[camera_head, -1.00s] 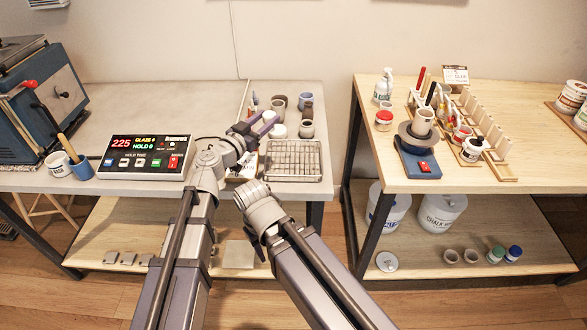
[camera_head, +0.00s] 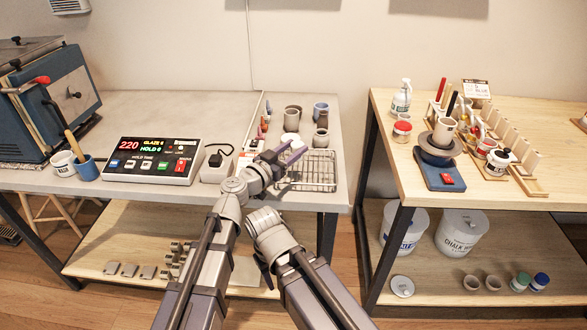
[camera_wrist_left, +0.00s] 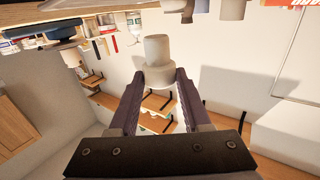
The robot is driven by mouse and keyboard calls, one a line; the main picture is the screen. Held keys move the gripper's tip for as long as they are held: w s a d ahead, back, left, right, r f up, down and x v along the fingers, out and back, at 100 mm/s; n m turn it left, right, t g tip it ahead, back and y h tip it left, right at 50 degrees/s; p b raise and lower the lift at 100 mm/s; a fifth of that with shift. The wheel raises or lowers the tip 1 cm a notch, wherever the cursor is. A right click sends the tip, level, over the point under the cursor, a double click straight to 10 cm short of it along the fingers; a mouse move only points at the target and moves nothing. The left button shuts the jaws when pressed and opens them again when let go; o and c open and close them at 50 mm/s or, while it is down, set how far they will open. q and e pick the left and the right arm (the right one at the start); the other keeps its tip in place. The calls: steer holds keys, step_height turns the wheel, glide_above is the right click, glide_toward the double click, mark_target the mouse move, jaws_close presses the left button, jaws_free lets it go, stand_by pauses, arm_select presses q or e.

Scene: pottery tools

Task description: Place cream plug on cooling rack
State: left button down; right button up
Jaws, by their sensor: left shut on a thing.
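The cream plug (camera_wrist_left: 157,52) is pale, with a narrow round top and a wider base, and sits between the fingertips of my left gripper (camera_wrist_left: 153,84) in the left wrist view. In the head view my left gripper (camera_head: 290,158) is shut on it, at the left edge of the cooling rack. Its fingers partly cover what they hold there. The cooling rack (camera_head: 318,173) is a wire grid lying on the grey table, and its visible part looks empty. My right arm is folded low in front of the table; its fingers do not show clearly.
Grey and blue cups (camera_head: 320,138) stand behind the rack. A gap separates the grey table from the wooden table (camera_head: 500,195) at the right.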

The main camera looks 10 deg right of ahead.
arm_select(q)
steer(key=shift+f, duration=0.1)
step_height(320, 180, down, 4)
steer(key=b, duration=0.3)
steer(key=shift+r, duration=0.25)
steer(key=shift+b, duration=0.3)
steer(key=shift+f, duration=0.2)
steer(key=shift+c, duration=1.8)
jaws_free()
steer(key=shift+r, duration=0.2)
steer(key=shift+s+a, duration=0.2)
steer(key=v, duration=1.1)
steer(key=shift+s+a, duration=0.15)
steer(key=shift+a, duration=0.05)
